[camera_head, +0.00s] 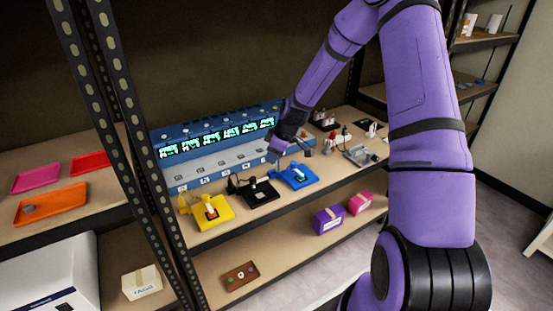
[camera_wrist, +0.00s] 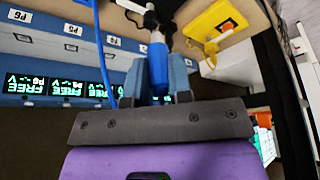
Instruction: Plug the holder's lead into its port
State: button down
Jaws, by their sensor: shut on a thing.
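The blue holder (camera_head: 298,177) lies on the shelf at the right end of a row of three holders. My gripper (camera_wrist: 157,78) is shut on a blue plug (camera_wrist: 157,62), the end of the lead. A blue cord (camera_wrist: 101,50) runs beside it in the wrist view. In the head view my gripper (camera_head: 278,146) is above the right part of the blue port unit (camera_head: 178,180), behind the blue holder. The unit's front has labelled ports, P6 (camera_wrist: 20,15) and P5 (camera_wrist: 72,29) among them, and the plug is apart from them. The plug's tip is hard to make out.
The black holder (camera_head: 261,193) and yellow holder (camera_head: 211,213) stand left of the blue one; the yellow one also shows in the wrist view (camera_wrist: 222,22). Lit screens (camera_head: 217,139) on the unit read FREE. A grey device (camera_head: 362,156) and small items crowd the shelf's right.

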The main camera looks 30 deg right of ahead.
jog(key=w, duration=0.6)
jog(key=shift+w+a, duration=0.15)
jog(key=shift+a, duration=0.15)
jog(key=w, duration=0.9)
jog(key=shift+a, duration=0.45)
jog(key=shift+w, duration=0.15)
jog(key=w, duration=0.9)
jog(key=shift+a, duration=0.45)
jog(key=shift+f, duration=0.1)
jog(key=shift+f, duration=1.65)
jog(key=shift+f, duration=0.2)
